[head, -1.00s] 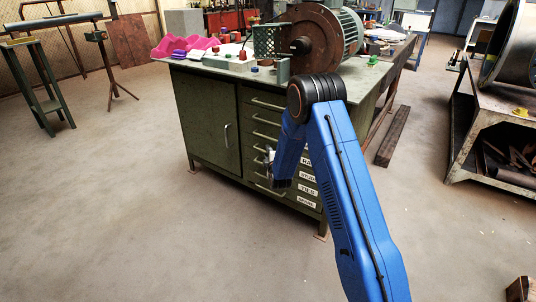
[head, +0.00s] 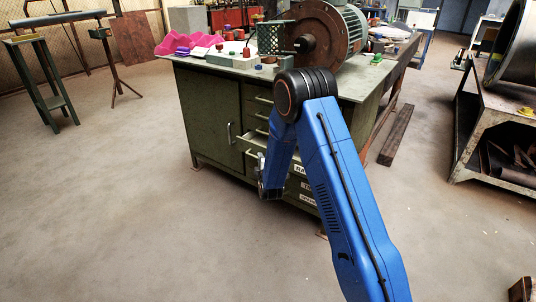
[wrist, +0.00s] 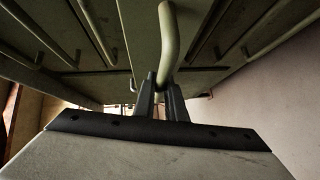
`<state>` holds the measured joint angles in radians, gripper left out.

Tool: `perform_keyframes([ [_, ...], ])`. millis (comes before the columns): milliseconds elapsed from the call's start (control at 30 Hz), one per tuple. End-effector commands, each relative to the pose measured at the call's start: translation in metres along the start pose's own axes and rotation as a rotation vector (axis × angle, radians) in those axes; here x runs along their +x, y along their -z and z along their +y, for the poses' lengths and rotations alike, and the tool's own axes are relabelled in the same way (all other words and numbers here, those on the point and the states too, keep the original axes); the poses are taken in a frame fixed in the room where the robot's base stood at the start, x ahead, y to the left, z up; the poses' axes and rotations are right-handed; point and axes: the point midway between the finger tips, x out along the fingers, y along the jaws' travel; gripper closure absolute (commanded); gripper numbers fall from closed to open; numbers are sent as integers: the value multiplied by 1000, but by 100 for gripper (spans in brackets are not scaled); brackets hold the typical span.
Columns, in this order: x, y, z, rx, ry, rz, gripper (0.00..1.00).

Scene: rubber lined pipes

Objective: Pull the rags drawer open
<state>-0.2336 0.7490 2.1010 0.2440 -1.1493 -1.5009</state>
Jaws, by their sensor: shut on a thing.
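The rags drawer (head: 290,143) is part of the green workbench cabinet and stands partly out from its front. Its label, of which "RA" can be read, shows just right of my arm. My gripper (head: 262,163) is at the drawer's front, partly hidden by my blue arm. In the wrist view my gripper (wrist: 166,98) has its two dark fingers shut on the pale bar handle (wrist: 168,42) of the drawer. Most of the drawer front is hidden behind my arm in the head view.
The cabinet has other closed drawers with bar handles and a door (head: 211,120) at left. A rack (head: 500,140) stands at right.

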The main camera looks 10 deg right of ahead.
Motion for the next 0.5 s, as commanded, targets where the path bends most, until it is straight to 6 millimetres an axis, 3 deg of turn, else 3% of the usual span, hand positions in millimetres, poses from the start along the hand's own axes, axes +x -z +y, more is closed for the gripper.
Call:
perform_keyframes([
  [33,-13,16,-5,-1,4,6,100],
  [200,-52,54,-16,-3,4,7,100],
  [500,-108,109,-31,-2,2,4,100],
])
